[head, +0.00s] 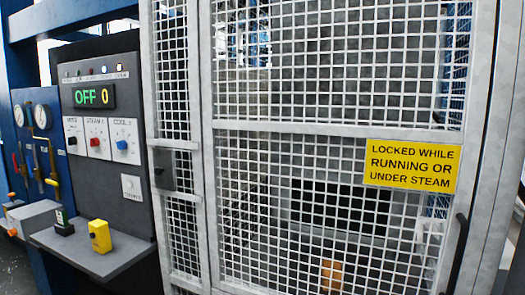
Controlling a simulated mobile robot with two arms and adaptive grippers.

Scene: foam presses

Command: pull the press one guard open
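The press guard (282,130) is a pale grey framed mesh door filling the middle and right of the head view. It looks shut, with no clear gap at its edges. A dark vertical handle (456,252) runs down its right side to the bottom edge, where its lower end is cut off. A yellow sign (411,166) on the mesh reads "LOCKED WHILE RUNNING OR UNDER STEAM". A dark press opening and an orange-brown item (331,276) show through the mesh. Neither of my grippers is in view.
A grey shelf (105,262) holds a yellow block (100,236) and a dark green one (64,222). Gauges (40,117) sit further left. A grey box (163,168) is on the frame.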

